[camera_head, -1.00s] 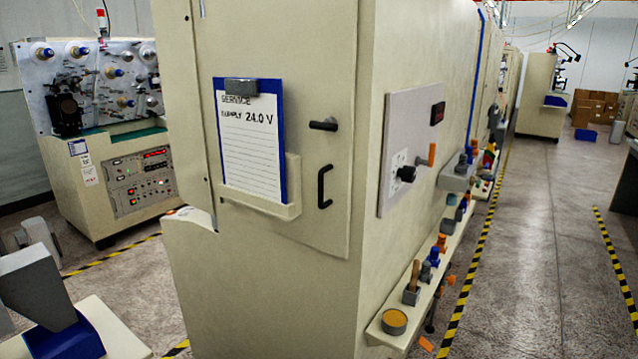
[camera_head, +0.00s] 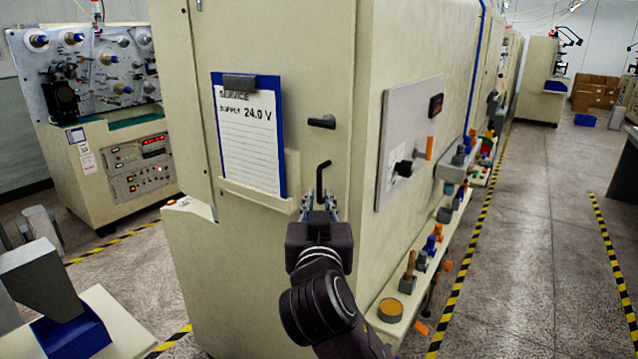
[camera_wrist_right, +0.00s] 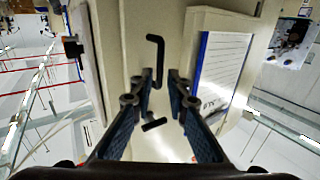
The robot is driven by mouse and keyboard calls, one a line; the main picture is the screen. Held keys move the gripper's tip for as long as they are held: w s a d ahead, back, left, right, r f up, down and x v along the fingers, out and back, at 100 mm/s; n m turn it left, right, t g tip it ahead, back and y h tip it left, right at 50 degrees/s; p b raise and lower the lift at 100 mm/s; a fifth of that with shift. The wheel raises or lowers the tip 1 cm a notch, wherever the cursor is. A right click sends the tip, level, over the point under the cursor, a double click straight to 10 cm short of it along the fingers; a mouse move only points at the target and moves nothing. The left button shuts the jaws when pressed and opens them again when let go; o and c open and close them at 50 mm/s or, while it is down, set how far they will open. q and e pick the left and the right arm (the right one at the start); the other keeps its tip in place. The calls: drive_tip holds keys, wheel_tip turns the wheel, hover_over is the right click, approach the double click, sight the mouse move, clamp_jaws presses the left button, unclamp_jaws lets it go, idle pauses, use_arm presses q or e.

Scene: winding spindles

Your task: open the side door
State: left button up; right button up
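The side door (camera_head: 262,60) is the cream front panel of the near cabinet and looks closed. It bears a dark turn latch (camera_head: 322,122) and, below it, a black pull handle (camera_head: 322,180). My right gripper (camera_head: 320,203) is in front of the door at the handle and hides its lower end. In the right wrist view, the open fingers (camera_wrist_right: 158,82) stand either side of the line of the handle (camera_wrist_right: 159,58); contact cannot be told. The latch (camera_wrist_right: 154,124) shows there too. My left gripper is not in view.
A clipboard (camera_head: 250,135) sits in a holder on the door. A control panel (camera_head: 408,140) and a narrow shelf (camera_head: 385,335) with several small parts stick out on the cabinet's right side. The aisle (camera_head: 540,230) at right is clear.

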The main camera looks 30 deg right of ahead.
sight(318, 187)
drive_tip(key=p+x, duration=0.1)
drive_tip(key=x, duration=0.4)
drive_tip(key=shift+w+d+p, duration=0.15)
drive_tip(key=shift+p, duration=0.25)
drive_tip(key=shift+w+d, duration=0.35)
drive_tip(key=shift+w, duration=0.2)
drive_tip(key=shift+c, duration=0.6)
clamp_jaws()
drive_tip(key=shift+a+f, duration=0.1)
